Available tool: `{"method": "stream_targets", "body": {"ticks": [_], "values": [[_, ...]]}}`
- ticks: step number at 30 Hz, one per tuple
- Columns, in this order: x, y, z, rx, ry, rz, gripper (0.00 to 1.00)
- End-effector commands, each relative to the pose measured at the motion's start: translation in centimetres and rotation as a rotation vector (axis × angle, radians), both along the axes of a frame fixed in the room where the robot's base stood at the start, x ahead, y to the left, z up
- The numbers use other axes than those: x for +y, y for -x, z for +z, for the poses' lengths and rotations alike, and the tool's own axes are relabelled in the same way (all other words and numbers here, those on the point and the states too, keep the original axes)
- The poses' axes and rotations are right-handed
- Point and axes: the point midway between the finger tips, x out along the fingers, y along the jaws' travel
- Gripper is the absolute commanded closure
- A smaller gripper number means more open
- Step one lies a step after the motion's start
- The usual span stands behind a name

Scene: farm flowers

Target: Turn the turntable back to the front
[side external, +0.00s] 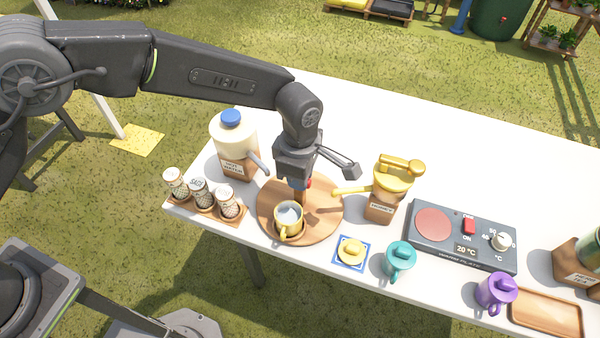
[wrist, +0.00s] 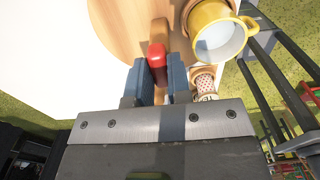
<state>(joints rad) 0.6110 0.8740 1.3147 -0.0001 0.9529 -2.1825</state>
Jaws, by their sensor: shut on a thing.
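The turntable (side external: 268,203) is a round wooden disc on the white table in the side view. In the wrist view its pale wooden top (wrist: 118,28) fills the upper middle. A yellow mug (side external: 289,222) stands on its front part and also shows in the wrist view (wrist: 218,38). My gripper (side external: 302,181) points down over the disc, just behind the mug. In the wrist view my gripper (wrist: 154,78) is shut on an upright wooden handle with a red end (wrist: 157,52). The handle's lower part is partly hidden.
Left are a blue-lidded hot water jug (side external: 238,150) and a rack of shakers (side external: 203,195). Right are a yellow-topped dispenser (side external: 388,188), a yellow lid on a blue coaster (side external: 351,251), a teal mug (side external: 400,260), a hot plate (side external: 460,236) and a purple mug (side external: 496,292). The table's back is clear.

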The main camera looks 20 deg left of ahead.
Motion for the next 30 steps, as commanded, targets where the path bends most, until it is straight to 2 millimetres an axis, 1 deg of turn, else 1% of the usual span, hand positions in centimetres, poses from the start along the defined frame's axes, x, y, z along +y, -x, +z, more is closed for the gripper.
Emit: {"method": "stream_targets", "body": {"ticks": [1, 8, 17, 20, 23, 30], "values": [[0.0, 0.0, 0.0, -0.001, 0.0, -0.001, 0.79], [0.0, 0.0, 0.0, 0.0, 0.0, -0.001, 0.57], [0.0, 0.0, 0.3, -0.001, 0.001, -0.001, 0.56], [0.0, -0.1, 1.3, -0.003, 0.002, -0.001, 0.56], [0.0, -0.1, 3.0, -0.005, 0.003, -0.001, 0.56], [0.0, -0.1, 8.4, -0.005, 0.003, -0.001, 0.56]]}}
